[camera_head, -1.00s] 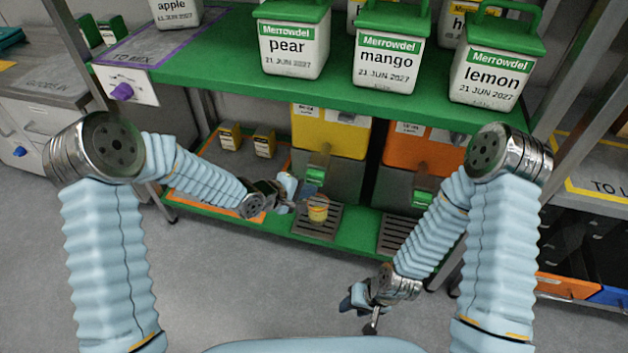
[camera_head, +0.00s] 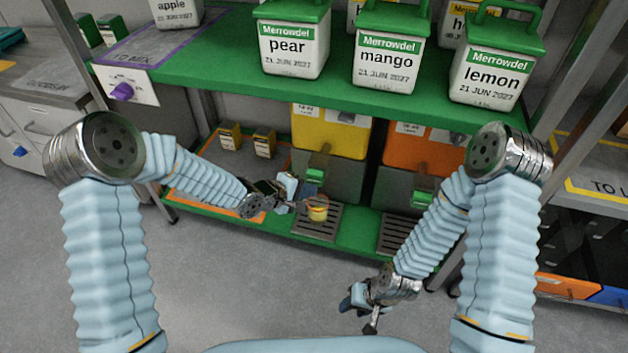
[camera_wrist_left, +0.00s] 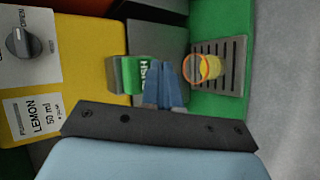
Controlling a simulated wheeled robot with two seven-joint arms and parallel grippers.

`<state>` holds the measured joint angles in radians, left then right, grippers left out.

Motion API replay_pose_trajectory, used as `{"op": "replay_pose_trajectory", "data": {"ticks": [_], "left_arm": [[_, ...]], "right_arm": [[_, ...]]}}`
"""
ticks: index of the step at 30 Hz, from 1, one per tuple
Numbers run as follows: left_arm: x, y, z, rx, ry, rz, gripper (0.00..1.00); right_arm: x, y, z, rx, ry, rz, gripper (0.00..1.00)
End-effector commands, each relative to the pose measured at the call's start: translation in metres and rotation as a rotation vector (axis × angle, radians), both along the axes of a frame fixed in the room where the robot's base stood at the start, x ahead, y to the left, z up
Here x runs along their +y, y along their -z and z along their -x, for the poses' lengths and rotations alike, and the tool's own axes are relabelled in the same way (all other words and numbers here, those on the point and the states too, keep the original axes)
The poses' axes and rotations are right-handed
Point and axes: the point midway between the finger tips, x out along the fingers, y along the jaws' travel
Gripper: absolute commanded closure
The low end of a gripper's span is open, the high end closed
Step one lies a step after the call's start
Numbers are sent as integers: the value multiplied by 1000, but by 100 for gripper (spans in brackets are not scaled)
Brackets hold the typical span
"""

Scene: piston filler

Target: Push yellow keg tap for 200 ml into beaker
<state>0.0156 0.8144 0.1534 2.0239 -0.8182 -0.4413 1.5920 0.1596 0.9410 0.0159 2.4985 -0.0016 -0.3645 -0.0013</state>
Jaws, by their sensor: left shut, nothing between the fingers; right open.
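The yellow keg (camera_head: 332,133) stands on the lower green shelf. Its green push tap (camera_head: 315,175) is on the front, and it also shows in the left wrist view (camera_wrist_left: 138,74). A clear beaker (camera_head: 318,211) with yellow liquid in it stands on the drip grate below the tap; I cannot read its level. My left gripper (camera_head: 307,190) is shut and empty, its fingertips at the tap's front; in the left wrist view its blue fingers (camera_wrist_left: 166,72) overlap the tap's edge, and contact is unclear. My right gripper (camera_head: 367,318) is open, low in front of the shelf.
An orange keg (camera_head: 412,150) with its own green tap and drip grate (camera_head: 398,236) stands to the right. The green upper shelf (camera_head: 232,75) with labelled canisters hangs above. The wrist view shows a LEMON 50 ml label (camera_wrist_left: 33,116) and a knob (camera_wrist_left: 18,42). Open floor lies in front.

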Motion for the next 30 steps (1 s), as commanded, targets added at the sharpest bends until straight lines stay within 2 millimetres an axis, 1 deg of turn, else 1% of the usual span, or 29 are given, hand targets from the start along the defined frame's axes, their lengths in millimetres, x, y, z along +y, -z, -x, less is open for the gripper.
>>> {"op": "replay_pose_trajectory", "data": {"ticks": [8, 30], "left_arm": [[-2, -1, -8, 0, -1, 0, 100], [-4, 0, -12, 1, 1, 0, 100]], "right_arm": [[0, -5, 0, 0, 0, 0, 57], [0, -6, 0, 0, 0, 0, 57]]}}
